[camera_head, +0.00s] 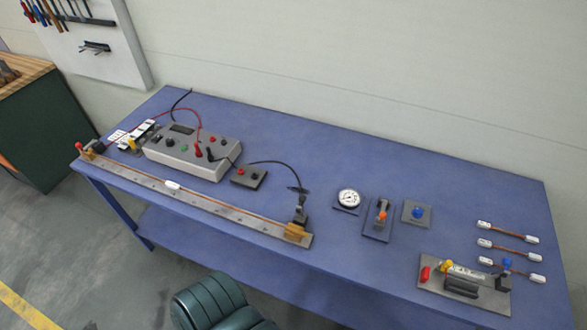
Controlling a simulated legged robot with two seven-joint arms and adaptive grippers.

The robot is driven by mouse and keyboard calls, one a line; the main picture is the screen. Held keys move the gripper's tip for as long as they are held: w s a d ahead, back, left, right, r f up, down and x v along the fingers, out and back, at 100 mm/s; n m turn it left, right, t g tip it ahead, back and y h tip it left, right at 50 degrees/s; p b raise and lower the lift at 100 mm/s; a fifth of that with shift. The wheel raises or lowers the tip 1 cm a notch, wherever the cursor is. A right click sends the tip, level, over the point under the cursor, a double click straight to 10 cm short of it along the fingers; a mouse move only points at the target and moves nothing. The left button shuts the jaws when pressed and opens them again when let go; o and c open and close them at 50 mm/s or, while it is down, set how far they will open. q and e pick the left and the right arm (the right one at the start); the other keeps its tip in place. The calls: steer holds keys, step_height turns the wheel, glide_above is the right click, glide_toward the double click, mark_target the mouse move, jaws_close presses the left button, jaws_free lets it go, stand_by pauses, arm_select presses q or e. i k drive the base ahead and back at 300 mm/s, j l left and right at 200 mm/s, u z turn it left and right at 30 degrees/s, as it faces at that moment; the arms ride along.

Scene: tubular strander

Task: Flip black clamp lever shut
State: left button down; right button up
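A black clamp (300,214) stands upright at the right end of a long grey rail (215,205), beside a brass-coloured block (295,231). A dark lever-like piece (298,190) sticks out at its top; it looks raised, though it is too small to be sure. A black cable runs from near this clamp to a small black box (248,176). A copper-coloured wire with a white sleeve (172,185) lies along the rail. The rail's left end has a red-knobbed clamp (81,147). Neither of my grippers is in view.
A grey meter box (194,152) stands behind the rail on the blue table (330,150). A dial gauge (348,198), a small lever switch (380,216) and a blue button (418,213) sit right of the clamp. A fixture plate (465,285) and several short wires (508,246) lie farther right.

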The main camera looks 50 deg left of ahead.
mark_target(302, 199)
steer(key=k+j+z, duration=0.4)
steer(key=j, duration=0.3)
steer(key=k+j+z, duration=0.45)
steer(key=k+j, duration=0.05)
steer(key=j, duration=0.1)
